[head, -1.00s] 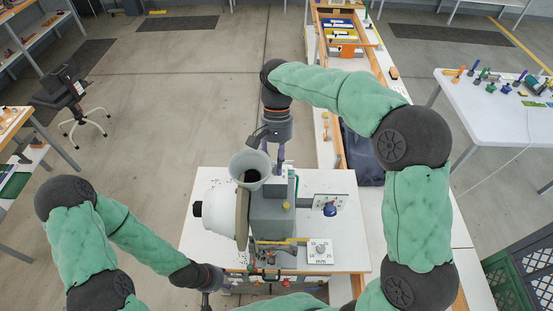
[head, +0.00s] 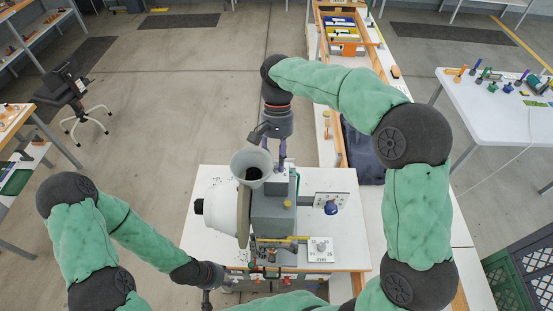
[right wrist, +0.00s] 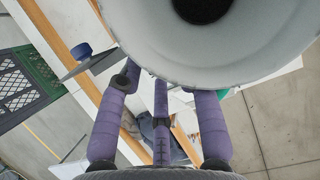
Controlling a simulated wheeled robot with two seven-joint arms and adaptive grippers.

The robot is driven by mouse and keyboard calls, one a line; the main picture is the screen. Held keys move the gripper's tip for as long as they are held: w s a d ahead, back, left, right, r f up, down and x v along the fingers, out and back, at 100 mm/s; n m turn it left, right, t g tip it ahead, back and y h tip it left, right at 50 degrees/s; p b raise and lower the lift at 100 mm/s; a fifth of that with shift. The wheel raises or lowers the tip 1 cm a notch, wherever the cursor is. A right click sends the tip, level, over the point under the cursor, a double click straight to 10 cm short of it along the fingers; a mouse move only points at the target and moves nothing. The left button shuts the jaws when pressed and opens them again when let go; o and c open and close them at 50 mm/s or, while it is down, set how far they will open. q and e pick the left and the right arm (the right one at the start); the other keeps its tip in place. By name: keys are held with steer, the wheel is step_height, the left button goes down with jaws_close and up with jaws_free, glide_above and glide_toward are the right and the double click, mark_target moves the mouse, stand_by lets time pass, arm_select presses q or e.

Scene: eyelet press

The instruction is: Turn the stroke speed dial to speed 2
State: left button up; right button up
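The eyelet press (head: 272,222) stands on a white table, with a grey hopper (head: 251,166) on top. A blue knob (head: 331,208) sits on a pale plate (head: 342,199) to its right. A pale dial plate (head: 321,250) with a round grey knob lies at the front right. I cannot read any speed marks or tell which is the speed dial. My right gripper (head: 279,150) is just behind the hopper, its purple fingers apart and empty. The blue knob shows left of them in the right wrist view (right wrist: 83,51). My left gripper (head: 210,292) is low at the table's front left; its fingers are unclear.
The hopper's wide rim (right wrist: 235,75) is very close to my right fingers. A yellow bar (head: 280,238) crosses the press front. A long bench (head: 392,215) with a dark bag (head: 362,150) runs along the right.

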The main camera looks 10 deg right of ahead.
steer(key=v, duration=1.1)
steer(key=shift+r, duration=0.35)
